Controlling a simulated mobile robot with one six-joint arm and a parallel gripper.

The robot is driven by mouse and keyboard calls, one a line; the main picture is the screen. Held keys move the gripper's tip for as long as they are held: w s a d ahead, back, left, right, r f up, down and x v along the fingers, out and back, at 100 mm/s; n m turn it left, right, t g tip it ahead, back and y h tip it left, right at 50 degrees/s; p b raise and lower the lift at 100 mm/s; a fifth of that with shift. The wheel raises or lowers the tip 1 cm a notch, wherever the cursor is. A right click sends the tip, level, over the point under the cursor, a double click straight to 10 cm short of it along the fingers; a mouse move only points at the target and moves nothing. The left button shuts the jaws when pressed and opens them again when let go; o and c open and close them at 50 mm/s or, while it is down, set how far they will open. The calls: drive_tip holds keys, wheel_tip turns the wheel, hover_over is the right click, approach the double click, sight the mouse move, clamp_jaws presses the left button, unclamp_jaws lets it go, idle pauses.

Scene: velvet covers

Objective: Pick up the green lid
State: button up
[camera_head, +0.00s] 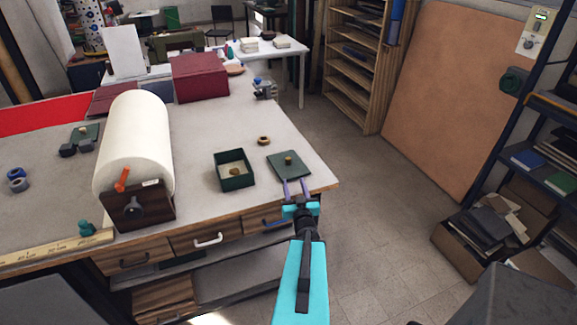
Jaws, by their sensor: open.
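The green lid (279,165) is a flat dark green square with a small brass-coloured knob (289,160) at its middle. It lies on the worktable near the front right corner. A matching open green box (234,180) stands to its left with a small tan item inside. My gripper (296,189) is open, at the lid's near edge. Its two thin fingers point toward the knob. I cannot tell whether the fingertips touch the lid or hover above it. Nothing is between the fingers.
A large cream roll on a stand (134,145) is left of the box. A small brown ring (263,140) lies behind the lid. A dark red box (200,77) and a small clamp-like tool (264,90) are farther back. The table's right edge (318,155) is close to the lid.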

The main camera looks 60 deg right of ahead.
sight(291, 174)
drive_tip(key=shift+d, duration=0.15)
drive_tip(key=shift+w+d+f+b, duration=0.2)
drive_tip(key=shift+w+d+b, duration=0.1)
drive_tip(key=shift+b, duration=0.7)
drive_tip(key=b+x, duration=0.4)
drive_tip(key=b, duration=0.4)
drive_tip(key=shift+w+d, duration=0.15)
drive_tip(key=shift+d, duration=0.15)
drive_tip(key=shift+w+d+b, duration=0.1)
drive_tip(key=shift+w+b, duration=0.1)
drive_tip(key=shift+b, duration=0.4)
drive_tip(key=w+d+b, duration=0.1)
drive_tip(key=b, duration=0.3)
drive_tip(key=b, duration=0.3)
drive_tip(key=shift+w+d+b, duration=0.25)
drive_tip(key=shift+b, duration=0.05)
drive_tip(key=shift+d+r+b, duration=0.15)
drive_tip(key=shift+b, duration=0.5)
drive_tip(key=shift+d, duration=0.1)
